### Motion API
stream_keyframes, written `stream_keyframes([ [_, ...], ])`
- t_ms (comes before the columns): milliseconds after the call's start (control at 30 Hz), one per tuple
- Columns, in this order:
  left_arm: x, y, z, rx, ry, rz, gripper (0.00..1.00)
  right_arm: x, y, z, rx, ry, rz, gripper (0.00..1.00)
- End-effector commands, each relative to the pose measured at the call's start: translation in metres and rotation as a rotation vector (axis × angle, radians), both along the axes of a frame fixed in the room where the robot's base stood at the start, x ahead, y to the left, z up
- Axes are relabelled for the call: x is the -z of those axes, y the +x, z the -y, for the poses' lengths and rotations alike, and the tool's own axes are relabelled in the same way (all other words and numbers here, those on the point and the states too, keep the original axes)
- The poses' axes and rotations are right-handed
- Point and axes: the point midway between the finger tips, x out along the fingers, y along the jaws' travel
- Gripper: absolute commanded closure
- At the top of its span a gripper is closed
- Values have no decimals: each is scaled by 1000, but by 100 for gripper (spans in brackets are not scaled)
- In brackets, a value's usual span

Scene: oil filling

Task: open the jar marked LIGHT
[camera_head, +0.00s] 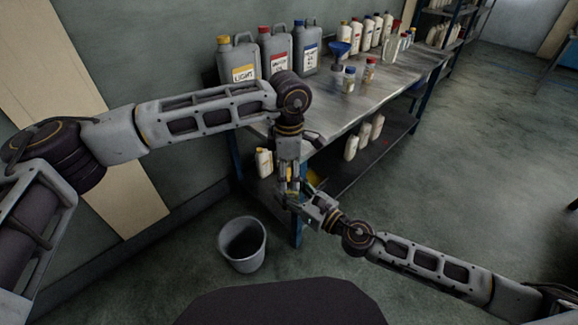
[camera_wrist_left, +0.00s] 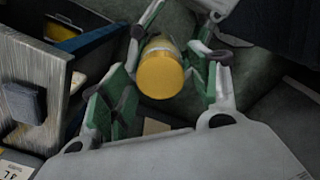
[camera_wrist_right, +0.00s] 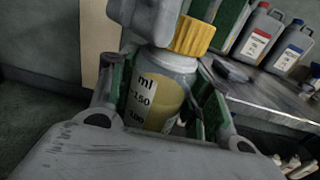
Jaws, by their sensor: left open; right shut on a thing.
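A jar with a ribbed yellow lid (camera_wrist_right: 193,36) and a pale yellow label (camera_wrist_right: 152,100) reading ml and 150 shows in the right wrist view. No LIGHT marking is visible on it. My right gripper (camera_head: 314,206) is shut on the jar's body. My left gripper (camera_head: 289,190) points down from above, its fingers open on either side of the lid. The lid also shows end-on in the left wrist view (camera_wrist_left: 160,74), seated on the jar. In the head view the grippers largely hide the jar.
A metal workbench (camera_head: 385,85) holds a grey canister marked LIGHT (camera_head: 240,70), two more canisters, a blue funnel (camera_head: 340,48) and two small jars with blue (camera_head: 349,80) and red (camera_head: 370,70) lids. A bucket (camera_head: 242,245) stands on the floor below my grippers.

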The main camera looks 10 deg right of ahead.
Motion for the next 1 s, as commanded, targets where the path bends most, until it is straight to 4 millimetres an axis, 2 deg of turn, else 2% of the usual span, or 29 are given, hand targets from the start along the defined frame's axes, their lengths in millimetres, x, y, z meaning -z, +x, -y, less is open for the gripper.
stream_keyframes([
  [300, 1, 0, 0, 0, -1, 0, 39, -1, 0, 0, 0, 1, 1, 100],
  [600, 1, 0, 0, 0, -1, 0, 77, -1, 0, 0, 0, 1, 1, 100],
  [700, 1, 0, 0, 0, -1, 0, 87, -1, 0, 0, 0, 1, 1, 100],
  [1000, 1, 0, 0, -11, -1, 0, 88, -1, 0, 0, 0, 1, 1, 100],
])
